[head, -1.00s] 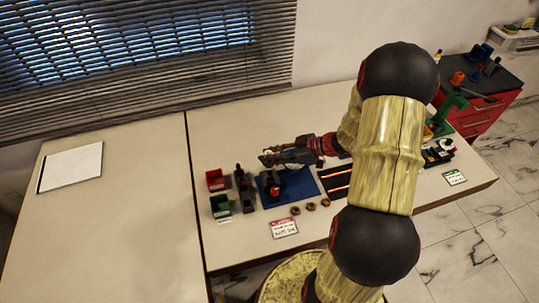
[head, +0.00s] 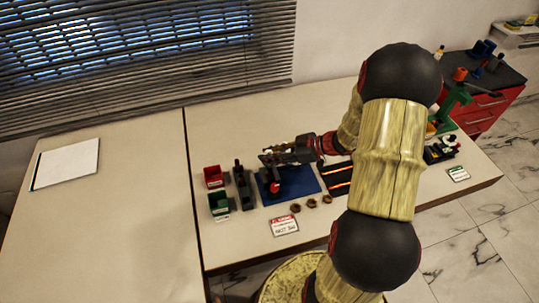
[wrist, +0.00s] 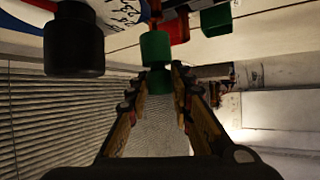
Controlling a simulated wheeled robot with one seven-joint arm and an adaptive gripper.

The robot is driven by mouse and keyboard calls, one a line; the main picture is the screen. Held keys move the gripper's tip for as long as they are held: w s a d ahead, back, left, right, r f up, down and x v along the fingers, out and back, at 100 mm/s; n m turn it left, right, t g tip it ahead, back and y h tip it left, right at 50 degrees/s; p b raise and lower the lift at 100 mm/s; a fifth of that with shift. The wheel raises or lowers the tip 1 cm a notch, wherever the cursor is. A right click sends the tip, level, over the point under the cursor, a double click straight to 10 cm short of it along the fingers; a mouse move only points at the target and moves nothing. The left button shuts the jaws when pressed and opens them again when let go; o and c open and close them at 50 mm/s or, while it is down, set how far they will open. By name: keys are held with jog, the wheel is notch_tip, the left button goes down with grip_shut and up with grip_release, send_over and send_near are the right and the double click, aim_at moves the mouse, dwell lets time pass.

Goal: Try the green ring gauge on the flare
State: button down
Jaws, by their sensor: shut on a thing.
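My gripper (head: 268,158) is over the left part of the blue mat in the head view, level and pointing left. In the wrist view its fingers (wrist: 159,85) close on a small green piece (wrist: 159,80), which I take to be the green ring gauge. A larger green cylinder (wrist: 155,47) shows just beyond it; I cannot tell whether the two are joined. A dark stand with a red part (head: 275,187) is on the blue mat (head: 302,179) below my gripper. I cannot make out the flare itself, nor whether the gauge touches it.
A red bin (head: 213,171) and a green bin (head: 219,204) stand left of a dark rack (head: 243,190). A black cylinder (wrist: 73,38) is near in the wrist view. The left table is mostly clear.

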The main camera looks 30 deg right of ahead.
aim_at(270, 170)
jog(key=shift+f+b, duration=0.4)
jog(key=shift+b, duration=0.05)
jog(key=shift+f, duration=0.2)
jog(key=shift+f, duration=0.65)
jog(key=shift+s+a+f, duration=0.1)
jog(key=shift+s+f, duration=0.05)
jog(key=shift+f, duration=0.35)
jog(key=shift+s+a+f, duration=0.1)
jog(key=shift+f, duration=0.4)
jog(key=shift+d+r, duration=0.1)
dwell(0.5)
